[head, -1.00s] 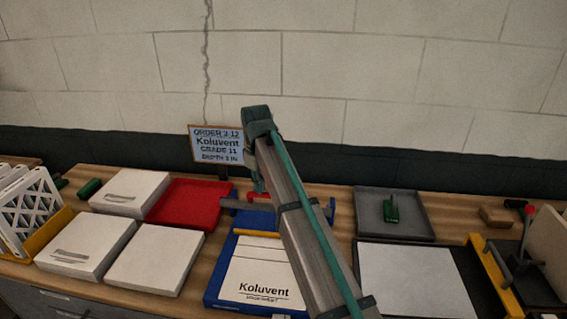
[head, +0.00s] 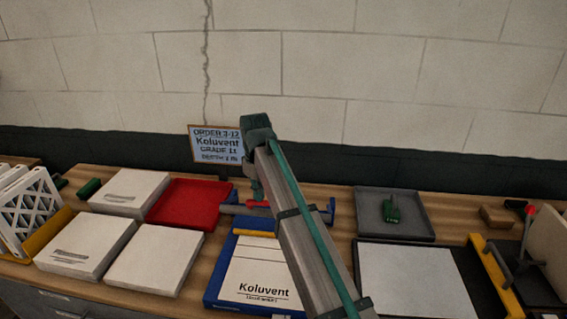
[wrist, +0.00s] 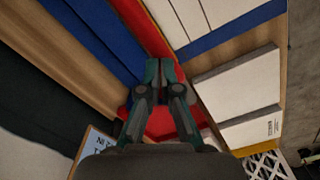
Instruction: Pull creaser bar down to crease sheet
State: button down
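The creaser (head: 212,287) is a blue base with a white printed Koluvent sheet (head: 262,275) lying on it. Its blue creaser bar (head: 232,209) crosses behind the sheet's far edge, with a red grip (head: 258,204) near its middle. My gripper (head: 257,194) comes down from above at the red grip, partly hidden by my arm. In the wrist view, my gripper's fingers (wrist: 160,66) are close together on either side of a red strip (wrist: 147,38), which looks like the grip. The exact contact is hard to see. My arm covers the creaser's right side.
A red tray (head: 193,203) and white boxes (head: 155,258) lie left of the creaser. An order sign (head: 215,144) stands behind. A grey tray with a green item (head: 391,209) and a white sheet (head: 408,282) lie right. A lattice filter (head: 35,210) stands far left.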

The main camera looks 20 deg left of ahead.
jog(key=shift+f, duration=0.1)
jog(key=shift+s+d+f, duration=0.1)
jog(key=shift+s+f, duration=0.55)
jog(key=shift+f, duration=0.3)
jog(key=shift+s+d+f+b, duration=0.1)
jog(key=shift+s+f+b, duration=0.15)
jog(key=shift+f, duration=0.3)
jog(key=shift+s+f+b, duration=0.15)
jog(key=shift+s+f, duration=0.15)
jog(key=shift+f, duration=0.2)
jog(key=shift+s+f+b, duration=0.15)
jog(key=shift+s+f, duration=0.1)
jog(key=shift+f, duration=0.35)
jog(key=shift+s+f+b, duration=0.15)
jog(key=shift+s+f, duration=0.1)
jog(key=shift+f, duration=0.35)
jog(key=shift+d+f, duration=0.1)
jog(key=shift+f, duration=0.05)
